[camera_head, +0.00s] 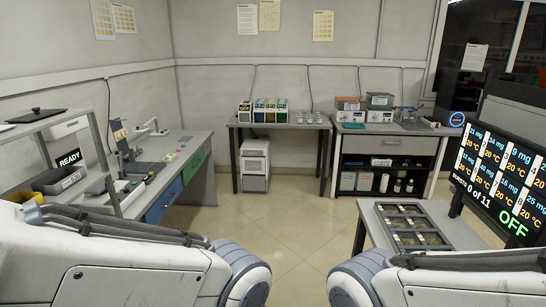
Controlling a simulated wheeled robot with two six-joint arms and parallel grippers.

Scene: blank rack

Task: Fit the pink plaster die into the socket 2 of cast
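I cannot make out a pink plaster die or a cast with numbered sockets from here. Several tiny coloured items (171,156) lie on the left workbench (195,150), too small to identify. Neither of my grippers is in view. Only white links of my two arms show, low at the left and right.
A dark compartment tray (412,229) lies on the right table (461,229), below a display (497,178) reading "OFF". Boxes (263,112) stand on the back table (236,124). A shelf unit (92,125) stands at left. The middle floor is clear.

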